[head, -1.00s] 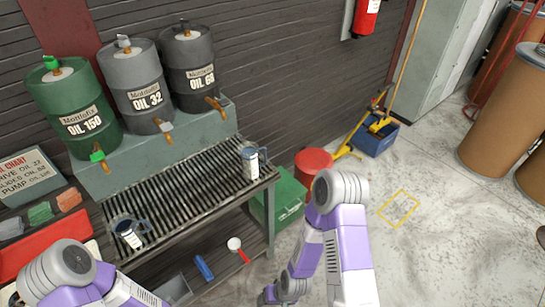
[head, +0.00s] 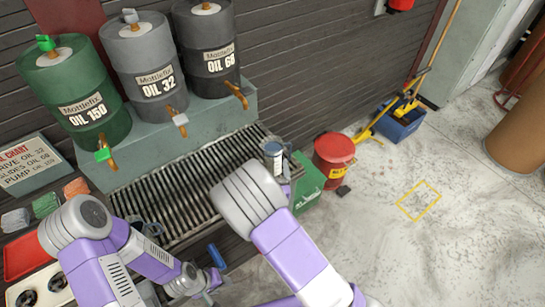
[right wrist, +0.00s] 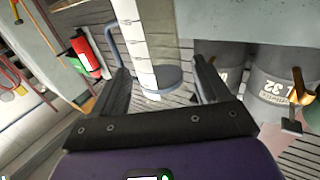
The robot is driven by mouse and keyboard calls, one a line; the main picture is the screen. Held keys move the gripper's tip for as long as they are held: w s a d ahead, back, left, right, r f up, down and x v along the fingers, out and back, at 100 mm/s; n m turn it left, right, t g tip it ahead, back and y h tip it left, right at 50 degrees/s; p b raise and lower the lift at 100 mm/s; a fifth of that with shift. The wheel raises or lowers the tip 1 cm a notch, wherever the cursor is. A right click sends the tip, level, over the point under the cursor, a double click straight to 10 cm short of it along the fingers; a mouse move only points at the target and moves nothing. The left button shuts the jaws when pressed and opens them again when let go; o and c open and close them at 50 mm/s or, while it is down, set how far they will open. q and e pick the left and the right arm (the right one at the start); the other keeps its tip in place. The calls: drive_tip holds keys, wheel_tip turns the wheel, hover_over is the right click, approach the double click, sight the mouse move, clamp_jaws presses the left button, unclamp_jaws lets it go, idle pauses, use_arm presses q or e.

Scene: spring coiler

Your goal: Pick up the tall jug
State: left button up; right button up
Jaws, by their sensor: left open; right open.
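The tall jug (head: 274,155) stands upright at the right end of the slatted bench top in the head view. In the right wrist view, the jug (right wrist: 135,40) has a pale scale strip, a side handle and a dark round end. My right gripper (right wrist: 165,82) is open, with one finger on each side of the jug's dark end in that view. No grip shows, and I cannot tell how deep the jug lies between the fingers. My right arm hides this gripper in the head view. My left gripper (head: 208,284) is low before the bench, small and partly hidden.
Oil drums (head: 150,70) with taps stand on a raised shelf behind the slatted bench top (head: 180,195). A red bin (head: 333,158) and green box (head: 308,185) stand right of the bench. A blue bucket (head: 401,125) is farther right. Floor right of these is mostly clear.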

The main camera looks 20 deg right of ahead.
sight(272, 149)
drive_tip(key=shift+w+d, duration=0.2)
drive_tip(key=shift+w, duration=0.2)
drive_tip(key=x, duration=0.3)
drive_tip(key=shift+w+d+f+b, duration=0.2)
drive_tip(key=shift+w+f+b, duration=0.1)
drive_tip(key=shift+w+f, duration=0.1)
drive_tip(key=shift+w+d, duration=0.1)
drive_tip(key=shift+w, duration=0.4)
drive_tip(key=c, duration=0.8)
drive_tip(key=shift+s+d+r+n+y+p, duration=0.25)
drive_tip(key=shift+r+n+y+p, duration=0.35)
drive_tip(key=shift+r, duration=1.1)
drive_tip(key=shift+s+d+r+n+y+p, duration=0.35)
drive_tip(key=shift+r+y, duration=0.4)
drive_tip(key=shift+r, duration=1)
drive_tip(key=shift+s+d+r+n+y+p, duration=0.2)
drive_tip(key=shift+r+n+y+p, duration=0.3)
drive_tip(key=shift+r, duration=1.2)
